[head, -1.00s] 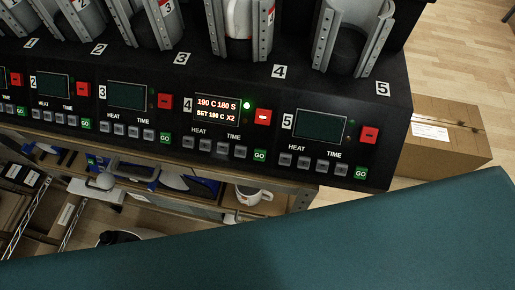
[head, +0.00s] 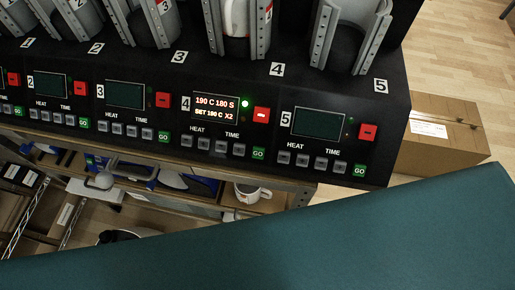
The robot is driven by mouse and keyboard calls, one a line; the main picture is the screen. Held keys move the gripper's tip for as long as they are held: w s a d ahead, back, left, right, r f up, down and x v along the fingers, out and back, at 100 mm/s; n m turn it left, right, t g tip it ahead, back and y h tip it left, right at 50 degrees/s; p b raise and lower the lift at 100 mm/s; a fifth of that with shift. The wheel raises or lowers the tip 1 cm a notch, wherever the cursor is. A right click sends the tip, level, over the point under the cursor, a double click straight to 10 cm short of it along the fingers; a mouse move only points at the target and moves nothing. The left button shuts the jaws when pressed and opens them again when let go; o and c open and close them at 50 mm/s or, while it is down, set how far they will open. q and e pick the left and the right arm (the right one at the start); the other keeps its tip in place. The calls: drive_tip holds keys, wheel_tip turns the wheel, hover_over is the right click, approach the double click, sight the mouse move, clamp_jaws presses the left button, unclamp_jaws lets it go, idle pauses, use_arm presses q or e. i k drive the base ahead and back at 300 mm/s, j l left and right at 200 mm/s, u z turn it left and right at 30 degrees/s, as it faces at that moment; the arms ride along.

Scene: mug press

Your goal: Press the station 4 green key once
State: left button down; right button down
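The station 4 green GO key (head: 258,153) sits at the lower right of the station 4 panel in the head view, with nothing touching it. The station 4 display (head: 216,110) is lit and reads "190 C 180 S" and "SET 190 C X2". A green light (head: 245,104) glows beside it, above the red key (head: 261,115). Grey HEAT and TIME keys (head: 204,143) line up left of the green key. A white mug (head: 236,18) stands in the station 4 clamp (head: 261,38). Neither gripper shows in this view.
Station 5 (head: 319,123) to the right has a dark display and an empty clamp. Stations 2 and 3 (head: 125,95) are dark too. A large teal surface (head: 380,235) fills the lower right. Below the press are shelves with a white mug (head: 252,193); a cardboard box (head: 445,130) stands at right.

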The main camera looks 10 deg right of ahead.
sight(259, 151)
drive_tip(key=k+j+z, duration=0.4)
drive_tip(key=k+j, duration=0.3)
drive_tip(key=j, duration=0.35)
drive_tip(key=k+j+z, duration=0.4)
drive_tip(key=k+j, duration=0.45)
